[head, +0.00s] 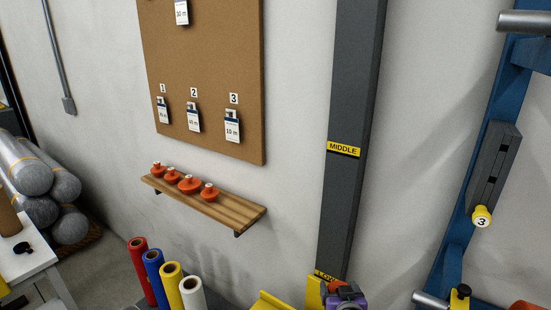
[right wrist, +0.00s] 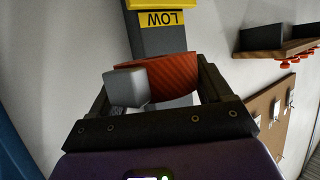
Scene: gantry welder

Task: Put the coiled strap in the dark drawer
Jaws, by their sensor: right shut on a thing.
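My right gripper (head: 345,291) shows at the bottom edge of the head view, in front of the foot of the dark post. It is shut on the coiled strap (right wrist: 165,76), an orange-red ribbed coil with a grey block-like part at its left side in the right wrist view. The strap (head: 346,286) shows only as a small orange piece in the head view. The fingers stand on either side of the coil in the right wrist view (right wrist: 155,88). I see no dark drawer in either view. My left gripper is not in view.
A dark post (head: 349,130) with yellow MIDDLE (head: 343,149) and LOW (right wrist: 166,19) labels stands behind the right gripper. A wooden shelf (head: 225,212) holds several orange pieces. Coloured rolls (head: 155,272) stand below it. A blue frame (head: 480,170) is at the right.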

